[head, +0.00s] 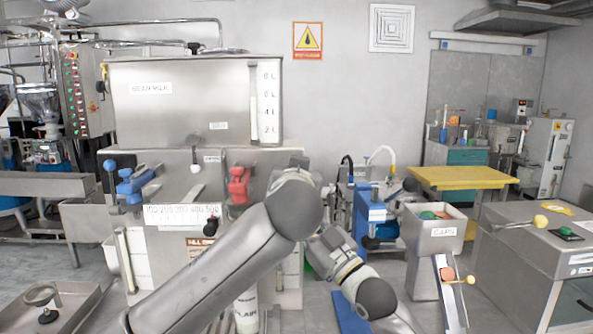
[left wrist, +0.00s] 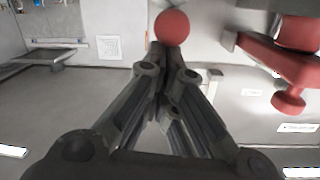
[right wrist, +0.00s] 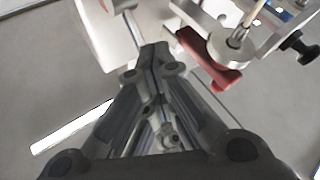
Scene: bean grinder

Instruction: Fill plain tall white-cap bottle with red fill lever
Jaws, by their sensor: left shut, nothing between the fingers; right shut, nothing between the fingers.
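The red fill lever assembly (head: 239,186) is on the front of the steel bean milk tank. The left wrist view shows its red body (left wrist: 285,60) at the right and a round red knob (left wrist: 172,27) just beyond the fingertips. My left gripper (left wrist: 158,50) is shut and empty; whether it touches the knob I cannot tell. A white bottle marked PLAIN (head: 246,311) stands low below the tank, partly hidden by my left arm. My right gripper (right wrist: 153,50) is shut and empty, near a red handle (right wrist: 210,62); in the head view my left arm hides its fingers.
A blue valve (head: 135,186) sits on the tank front at the left. A caps hopper (head: 434,236) with a chute stands at the right, beside a steel cabinet (head: 540,255). A yellow table (head: 463,177) stands behind. My left arm crosses in front of the tank.

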